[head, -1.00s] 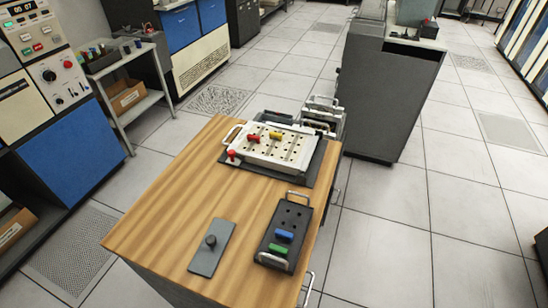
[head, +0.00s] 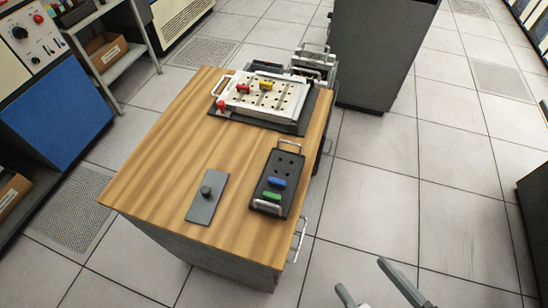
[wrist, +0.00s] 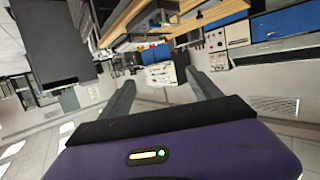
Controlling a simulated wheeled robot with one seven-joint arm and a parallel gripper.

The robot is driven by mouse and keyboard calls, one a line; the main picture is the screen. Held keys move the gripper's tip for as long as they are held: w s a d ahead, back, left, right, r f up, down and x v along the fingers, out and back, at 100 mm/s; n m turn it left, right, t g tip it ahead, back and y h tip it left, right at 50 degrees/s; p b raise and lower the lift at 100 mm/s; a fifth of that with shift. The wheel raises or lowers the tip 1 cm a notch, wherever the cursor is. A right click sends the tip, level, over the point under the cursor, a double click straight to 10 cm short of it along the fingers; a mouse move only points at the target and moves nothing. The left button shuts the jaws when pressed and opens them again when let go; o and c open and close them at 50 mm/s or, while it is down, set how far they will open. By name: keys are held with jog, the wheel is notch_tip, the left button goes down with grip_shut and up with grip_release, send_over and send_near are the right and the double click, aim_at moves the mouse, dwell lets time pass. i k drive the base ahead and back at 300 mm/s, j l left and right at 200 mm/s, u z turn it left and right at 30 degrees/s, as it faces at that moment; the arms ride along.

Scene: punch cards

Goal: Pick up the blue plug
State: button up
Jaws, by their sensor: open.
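The blue plug (head: 277,183) sits in a dark tray (head: 264,200) with metal handles, at the right front of the wooden table top. A green plug (head: 271,197) lies just in front of it in the same tray. My gripper (head: 372,283) shows at the bottom of the head view, over the floor right of the table. It is open and empty, well apart from the plug. In the wrist view my gripper's two fingers (wrist: 160,95) are spread. I cannot make out the blue plug in the wrist view.
A white perforated board (head: 262,98) with red and yellow plugs stands at the table's back. A grey plate with a black knob (head: 206,197) lies left of the tray. A metal handle juts from the table's right side.

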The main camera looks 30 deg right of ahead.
aim_at(272, 180)
jog(key=j+z, duration=0.45)
jog(key=j, duration=2.85)
jog(key=i, duration=0.05)
